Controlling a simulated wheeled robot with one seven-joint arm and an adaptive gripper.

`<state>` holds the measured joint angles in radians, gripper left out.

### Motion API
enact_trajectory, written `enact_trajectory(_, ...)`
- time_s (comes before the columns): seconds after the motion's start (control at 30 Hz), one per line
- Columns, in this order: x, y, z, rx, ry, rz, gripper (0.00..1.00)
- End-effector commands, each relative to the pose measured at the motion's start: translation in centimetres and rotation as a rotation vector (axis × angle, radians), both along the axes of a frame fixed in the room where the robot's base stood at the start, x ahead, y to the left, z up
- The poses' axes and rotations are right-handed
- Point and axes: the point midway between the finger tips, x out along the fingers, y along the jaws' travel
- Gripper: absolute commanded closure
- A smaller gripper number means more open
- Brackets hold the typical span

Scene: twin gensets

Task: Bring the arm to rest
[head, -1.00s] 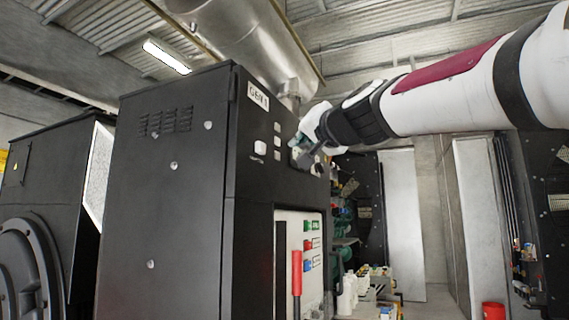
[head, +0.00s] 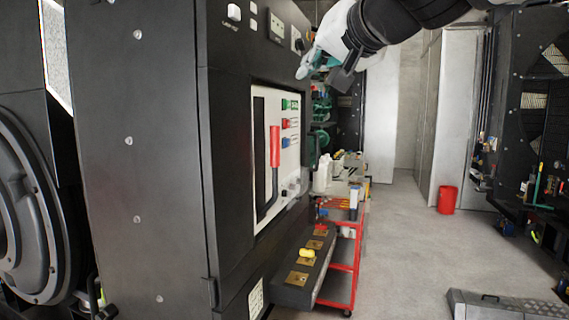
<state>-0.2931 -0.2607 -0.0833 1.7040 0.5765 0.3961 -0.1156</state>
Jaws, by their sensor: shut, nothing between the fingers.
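My arm reaches in from the top right of the head view. My gripper (head: 318,68) is at its end, beside the upper front of the black genset cabinet (head: 155,150). Its fingers look closed, with nothing held between them. The gripper is close to the cabinet's front face; I cannot tell whether it touches it. Part of the cabinet's upper panel is hidden behind the gripper and wrist.
The cabinet front has a white panel with a red-handled lever (head: 275,147). Below is a black ledge (head: 290,292) with a yellow item (head: 307,253). A red cart (head: 352,255) and red bucket (head: 447,199) stand beyond.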

Motion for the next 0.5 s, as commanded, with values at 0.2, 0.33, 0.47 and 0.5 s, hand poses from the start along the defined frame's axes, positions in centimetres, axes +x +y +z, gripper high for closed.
enact_trajectory(0.2,-7.9,-5.0,-12.4,-0.220,0.243,-0.017,1.00)
enact_trajectory(0.33,-12.9,-7.9,-19.4,-0.335,0.391,-0.033,1.00)
enact_trajectory(0.47,-18.1,-10.6,-25.7,-0.438,0.533,-0.057,1.00)
enact_trajectory(0.5,-19.6,-11.4,-27.4,-0.465,0.574,-0.064,1.00)
